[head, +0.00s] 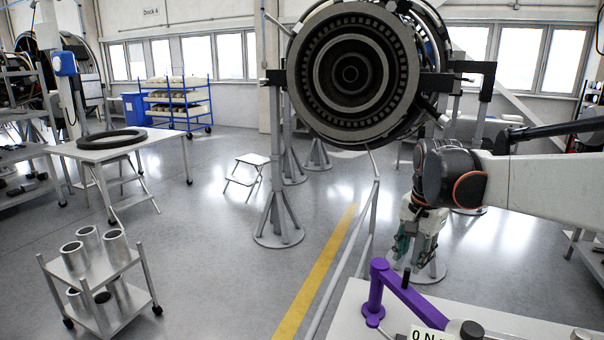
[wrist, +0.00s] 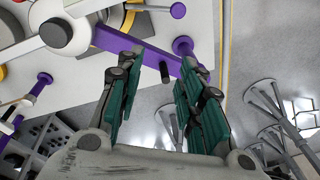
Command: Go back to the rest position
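A purple lever arm (head: 412,296) with an upright black peg (head: 406,279) lies just below the gripper. In the wrist view the purple lever (wrist: 140,52) and its black peg (wrist: 164,73) show between and beyond the fingertips. The gap between fingers and peg is hard to judge.
A turbofan engine (head: 352,75) hangs on a stand behind my arm. A cart with metal cylinders (head: 100,270) and a table with a black ring (head: 112,138) are left.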

